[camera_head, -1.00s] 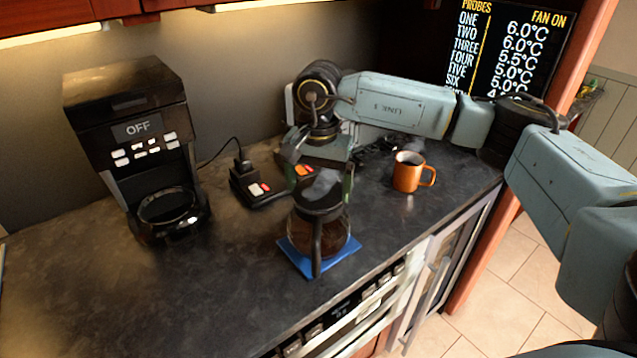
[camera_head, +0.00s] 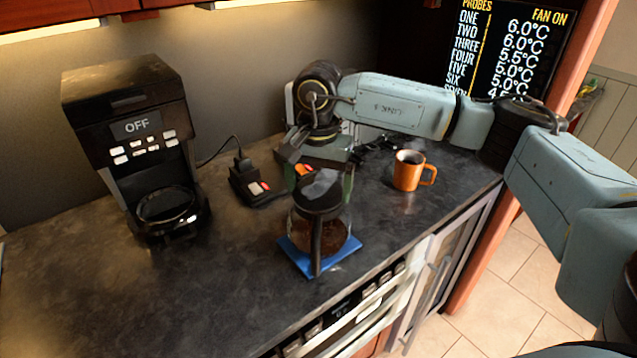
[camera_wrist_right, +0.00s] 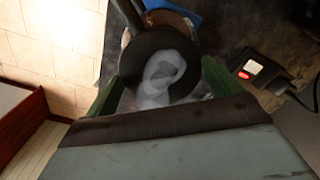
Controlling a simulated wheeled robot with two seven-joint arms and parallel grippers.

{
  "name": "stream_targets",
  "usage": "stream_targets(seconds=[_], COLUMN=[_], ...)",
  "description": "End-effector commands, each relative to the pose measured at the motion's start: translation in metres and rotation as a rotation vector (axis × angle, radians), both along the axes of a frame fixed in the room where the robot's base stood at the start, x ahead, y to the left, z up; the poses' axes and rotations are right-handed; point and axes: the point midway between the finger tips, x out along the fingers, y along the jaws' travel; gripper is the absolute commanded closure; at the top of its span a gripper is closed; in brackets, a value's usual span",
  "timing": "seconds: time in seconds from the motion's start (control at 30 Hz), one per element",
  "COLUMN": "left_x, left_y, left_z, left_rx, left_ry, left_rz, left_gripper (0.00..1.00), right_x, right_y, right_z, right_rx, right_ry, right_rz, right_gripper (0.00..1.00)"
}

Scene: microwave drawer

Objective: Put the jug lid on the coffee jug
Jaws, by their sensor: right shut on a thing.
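The coffee jug (camera_head: 328,240) is glass with dark contents and a black handle toward the front of the counter. It stands upright on a blue mat (camera_head: 298,260). The round black jug lid (camera_head: 318,204) is over the jug's top; I cannot tell whether it is seated or slightly above the rim. My right gripper (camera_head: 320,182) has its green fingers on either side of the lid and is shut on it. In the right wrist view the lid (camera_wrist_right: 135,65) lies between the fingers (camera_wrist_right: 160,82), with a grey, steam-like patch over it. My left gripper is not in view.
A black switch box (camera_head: 250,186) with a cable is behind the jug. An orange mug (camera_head: 407,172) stands to the right. The counter left of the jug (camera_head: 190,295) is clear.

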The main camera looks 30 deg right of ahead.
Motion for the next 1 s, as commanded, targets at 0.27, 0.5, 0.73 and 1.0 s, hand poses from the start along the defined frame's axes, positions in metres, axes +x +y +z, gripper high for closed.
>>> stream_targets(seconds=[0.27,0.5,0.73,1.0], left_x=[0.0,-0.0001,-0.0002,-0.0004], left_y=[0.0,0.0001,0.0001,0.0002], left_z=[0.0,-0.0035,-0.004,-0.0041], left_rx=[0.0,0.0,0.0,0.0], left_ry=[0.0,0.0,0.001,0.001], left_rz=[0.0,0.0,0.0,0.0], left_gripper=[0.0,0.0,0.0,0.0], right_x=[0.0001,0.0,0.0001,0.0001], right_y=[0.0001,0.0001,0.0001,0.0001], right_z=[0.0002,-0.0027,-0.0027,-0.0027], right_rx=[0.0,0.0,0.0,0.0], right_ry=[0.0,0.0,0.0,0.0], right_rz=[0.0,0.0,0.0,0.0], right_gripper=[0.31,0.31,0.31,0.0])
